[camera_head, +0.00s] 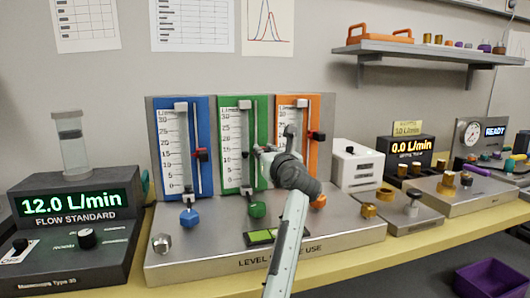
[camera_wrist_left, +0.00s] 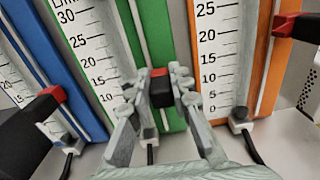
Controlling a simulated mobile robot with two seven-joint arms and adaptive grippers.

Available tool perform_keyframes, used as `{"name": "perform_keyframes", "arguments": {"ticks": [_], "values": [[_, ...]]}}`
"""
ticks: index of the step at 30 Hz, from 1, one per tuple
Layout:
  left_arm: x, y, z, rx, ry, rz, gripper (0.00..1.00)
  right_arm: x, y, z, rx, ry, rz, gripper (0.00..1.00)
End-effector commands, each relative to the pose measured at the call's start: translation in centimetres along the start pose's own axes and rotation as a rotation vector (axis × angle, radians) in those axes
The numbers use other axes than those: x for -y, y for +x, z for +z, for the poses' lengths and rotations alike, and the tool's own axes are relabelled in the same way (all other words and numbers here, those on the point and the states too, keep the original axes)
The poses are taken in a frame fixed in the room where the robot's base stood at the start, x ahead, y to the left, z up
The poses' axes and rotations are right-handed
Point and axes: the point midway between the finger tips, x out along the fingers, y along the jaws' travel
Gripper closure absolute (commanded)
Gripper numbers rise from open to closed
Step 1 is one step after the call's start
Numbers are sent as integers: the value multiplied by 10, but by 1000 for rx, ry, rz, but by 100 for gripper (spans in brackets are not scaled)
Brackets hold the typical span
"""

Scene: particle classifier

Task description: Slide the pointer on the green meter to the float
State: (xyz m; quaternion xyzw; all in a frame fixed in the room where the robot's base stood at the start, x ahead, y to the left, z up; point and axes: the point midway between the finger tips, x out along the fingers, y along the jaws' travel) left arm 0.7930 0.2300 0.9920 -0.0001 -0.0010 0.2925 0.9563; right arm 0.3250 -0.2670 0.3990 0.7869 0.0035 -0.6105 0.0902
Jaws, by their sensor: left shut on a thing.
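The green meter (camera_head: 263,112) stands between the blue and orange meters. It has a white scale with numbers up to 30. Its pointer, a black block with a red top (camera_wrist_left: 160,87), sits between the fingers of my left gripper (camera_wrist_left: 159,92) in the left wrist view. My right gripper is not in view.
The blue meter (camera_head: 202,112) and orange meter (camera_head: 314,118) stand close on both sides; their red-and-black pointers (camera_head: 200,154) (camera_head: 317,136) stick out. Coloured knobs sit below. A display box (camera_head: 70,226) reading 12.0 L/min is left, a white box (camera_head: 356,170) right.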

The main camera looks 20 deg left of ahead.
Motion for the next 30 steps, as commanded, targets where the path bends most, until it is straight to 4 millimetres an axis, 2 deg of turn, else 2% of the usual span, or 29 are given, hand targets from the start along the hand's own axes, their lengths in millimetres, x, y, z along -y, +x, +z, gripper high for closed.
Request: {"name": "perform_keyframes", "arguments": {"ticks": [1, 6, 17, 20, 30], "values": [[0, 0, -1, -3, 1, 0, 79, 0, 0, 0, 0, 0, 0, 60], [0, 0, -2, -3, 1, 0, 59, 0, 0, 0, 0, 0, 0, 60], [0, -4, -1, -2, 0, 0, 59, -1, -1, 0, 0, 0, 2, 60], [1, -17, -2, -3, 0, -1, 59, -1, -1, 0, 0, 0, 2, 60], [0, -87, -2, -2, 2, 0, 59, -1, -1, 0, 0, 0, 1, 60]]}}
